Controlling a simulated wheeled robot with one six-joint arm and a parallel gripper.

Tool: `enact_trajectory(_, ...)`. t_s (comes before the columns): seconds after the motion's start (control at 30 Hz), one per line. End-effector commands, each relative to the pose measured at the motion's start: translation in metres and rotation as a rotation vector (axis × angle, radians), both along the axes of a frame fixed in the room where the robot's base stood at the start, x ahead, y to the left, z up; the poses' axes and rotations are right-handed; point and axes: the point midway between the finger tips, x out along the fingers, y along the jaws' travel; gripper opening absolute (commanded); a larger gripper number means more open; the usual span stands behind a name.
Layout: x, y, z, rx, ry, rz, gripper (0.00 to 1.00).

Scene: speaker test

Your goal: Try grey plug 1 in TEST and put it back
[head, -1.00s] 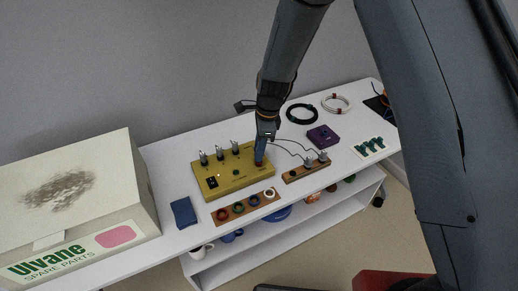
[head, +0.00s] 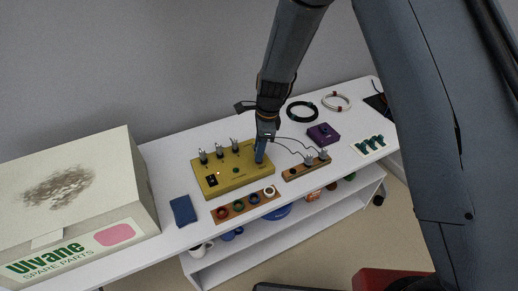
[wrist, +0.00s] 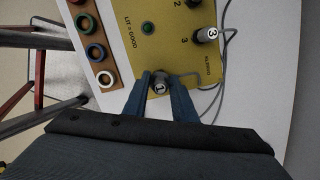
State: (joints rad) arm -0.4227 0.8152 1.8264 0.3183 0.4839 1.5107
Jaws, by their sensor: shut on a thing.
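My gripper (wrist: 162,82) is shut on grey plug 1 (wrist: 160,87), whose top bears the number 1. In the head view my gripper (head: 261,158) is at the right end of the yellow test box (head: 245,180). The plug is at the box's panel, but its lower end is hidden, so I cannot tell how deep it sits. A round green lamp (wrist: 148,27) is beside the words LIT = GOOD. Grey connectors stand along the box's back edge, one marked 3 (wrist: 207,35).
A wooden rack (head: 292,174) with two grey plugs stands right of the box. A strip of coloured rings (head: 231,213) lies in front. A purple box (head: 323,133), a black cable coil (head: 290,117) and a blue cloth (head: 183,211) are nearby. A large carton (head: 143,195) stands left.

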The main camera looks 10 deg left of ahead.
Motion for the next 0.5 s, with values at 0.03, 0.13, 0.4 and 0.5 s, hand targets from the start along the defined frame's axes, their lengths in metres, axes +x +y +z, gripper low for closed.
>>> enact_trajectory(0.03,-0.0006,-0.0002,-0.0018,0.0,0.001,0.0,0.01)
enact_trajectory(0.13,-0.0006,-0.0002,-0.0035,0.0,0.001,0.0,0.01)
enact_trajectory(0.4,-0.0005,-0.0002,-0.0059,0.0,0.001,0.0,0.38)
enact_trajectory(0.5,-0.0005,-0.0001,-0.0057,0.0,0.001,0.0,0.46)
